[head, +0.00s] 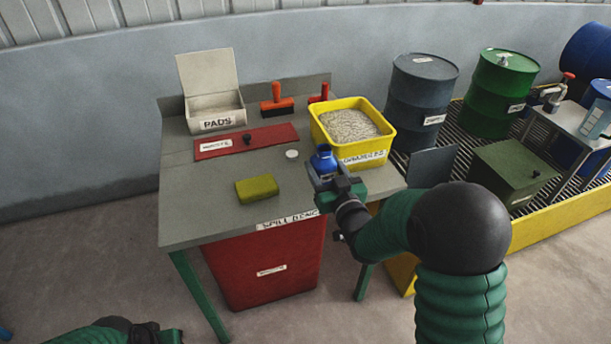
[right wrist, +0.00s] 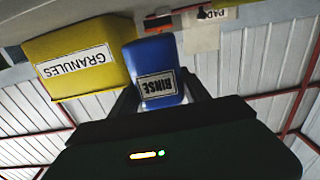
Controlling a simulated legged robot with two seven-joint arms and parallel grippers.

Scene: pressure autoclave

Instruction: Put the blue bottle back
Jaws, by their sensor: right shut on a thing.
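The blue bottle (head: 324,157) is at the front right of the grey bench. In the right wrist view the bottle (right wrist: 156,62) carries a white label reading RINSE, which appears upside down. My right gripper (head: 328,172) is shut around the bottle, with a dark finger on either side of it in the right wrist view (right wrist: 160,98). Whether the bottle's base touches the bench is hidden by the gripper. My left arm's end (head: 145,332) shows only in part at the bottom left, and its fingers cannot be made out.
A yellow granules tub (head: 380,130) stands just behind the bottle. A white disc (head: 292,154), a yellow-green sponge (head: 257,188), a red labelled panel (head: 245,141) and a PADS box (head: 213,112) are on the bench (head: 195,220). Drums (head: 420,95) stand at right. Bench space left of the sponge is clear.

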